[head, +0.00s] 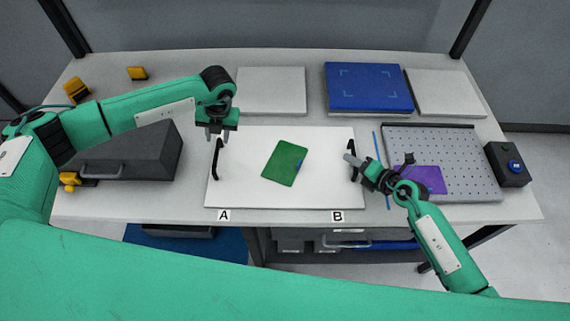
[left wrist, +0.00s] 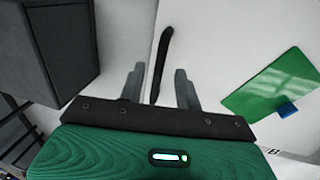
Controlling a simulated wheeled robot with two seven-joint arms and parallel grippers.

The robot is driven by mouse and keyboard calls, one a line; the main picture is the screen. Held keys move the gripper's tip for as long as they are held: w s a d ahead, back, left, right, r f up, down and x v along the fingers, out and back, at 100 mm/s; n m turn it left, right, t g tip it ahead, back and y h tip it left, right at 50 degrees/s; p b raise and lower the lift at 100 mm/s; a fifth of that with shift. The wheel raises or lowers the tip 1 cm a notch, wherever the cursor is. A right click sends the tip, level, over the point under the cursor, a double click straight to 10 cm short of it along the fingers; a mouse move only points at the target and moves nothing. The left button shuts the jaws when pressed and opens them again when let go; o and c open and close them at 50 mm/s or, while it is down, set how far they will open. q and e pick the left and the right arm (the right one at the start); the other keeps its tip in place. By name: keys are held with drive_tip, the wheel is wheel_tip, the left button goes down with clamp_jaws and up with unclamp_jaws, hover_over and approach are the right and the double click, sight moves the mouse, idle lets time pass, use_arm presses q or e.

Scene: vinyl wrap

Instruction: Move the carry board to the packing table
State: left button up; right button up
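The white carry board (head: 320,190) lies flat on the table, with a black handle at its left end (head: 214,165) and another at its right end (head: 353,165). A green sheet (head: 286,163) with a small blue tab lies on it. My left gripper (head: 217,138) is at the left handle's far end. In the left wrist view, its fingers (left wrist: 160,86) are open, with the black handle (left wrist: 164,55) showing between them, apart from both. My right gripper (head: 352,161) is at the right handle and partly covers it; I cannot tell whether it touches or grips it.
A dark grey case (head: 125,150) stands left of the board. A perforated plate (head: 455,160) with a purple sheet (head: 425,180) lies to the right, beside a black button box (head: 508,164). A blue panel (head: 368,88) and two pale panels lie behind. Labels A and B mark the front edge.

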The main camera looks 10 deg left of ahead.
use_arm(q)
wheel_tip(320, 180, up, 6)
drive_tip(key=d, duration=0.1)
use_arm(e)
drive_tip(key=v, duration=1.2)
use_arm(q)
drive_tip(key=shift+w+d, duration=0.1)
